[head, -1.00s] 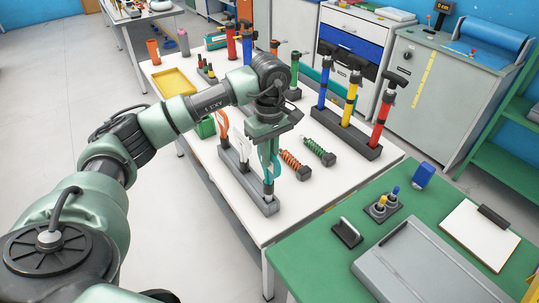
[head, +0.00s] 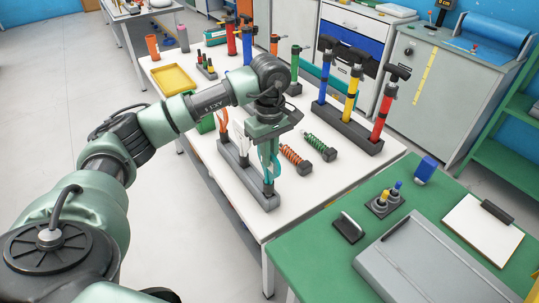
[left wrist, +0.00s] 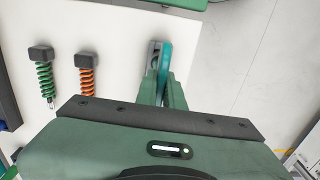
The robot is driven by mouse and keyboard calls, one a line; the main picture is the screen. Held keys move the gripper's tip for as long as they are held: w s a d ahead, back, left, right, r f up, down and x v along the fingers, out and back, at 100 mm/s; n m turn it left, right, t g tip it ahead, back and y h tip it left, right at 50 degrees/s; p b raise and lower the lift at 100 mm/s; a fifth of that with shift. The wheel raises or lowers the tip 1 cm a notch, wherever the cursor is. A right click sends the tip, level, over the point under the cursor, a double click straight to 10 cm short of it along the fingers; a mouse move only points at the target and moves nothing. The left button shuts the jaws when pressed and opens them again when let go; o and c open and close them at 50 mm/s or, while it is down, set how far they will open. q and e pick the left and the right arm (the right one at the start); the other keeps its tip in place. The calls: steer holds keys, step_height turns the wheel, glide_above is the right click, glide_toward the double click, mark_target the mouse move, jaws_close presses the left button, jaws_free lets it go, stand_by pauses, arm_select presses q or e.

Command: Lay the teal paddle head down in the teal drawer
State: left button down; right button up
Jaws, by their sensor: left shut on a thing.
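My left gripper (head: 270,160) points down over the near end of a grey rack (head: 262,200) on the white table. It is shut on the teal paddle (head: 275,168), whose lower part still stands in or right at the rack; I cannot tell if it is clear of the slot. The left wrist view shows the teal paddle (left wrist: 165,62) between the fingers. An orange and a white paddle stand farther along the rack. A teal panel (head: 316,76) shows behind the table; I cannot tell if it is the teal drawer. My right gripper is not in view.
An orange spring damper (head: 292,158) and a green one (head: 318,146) lie right of the rack. A dark rack (head: 345,130) holds blue, yellow and red pumps. A yellow tray (head: 174,78) lies farther left. A green table (head: 330,225) stands in front at right.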

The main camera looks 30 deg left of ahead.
arm_select(q)
steer(key=shift+f, duration=0.4)
steer(key=c, duration=1.5)
jaws_free()
steer(key=shift+o, duration=0.2)
step_height(320, 180, up, 8)
steer(key=shift+b, duration=1.15)
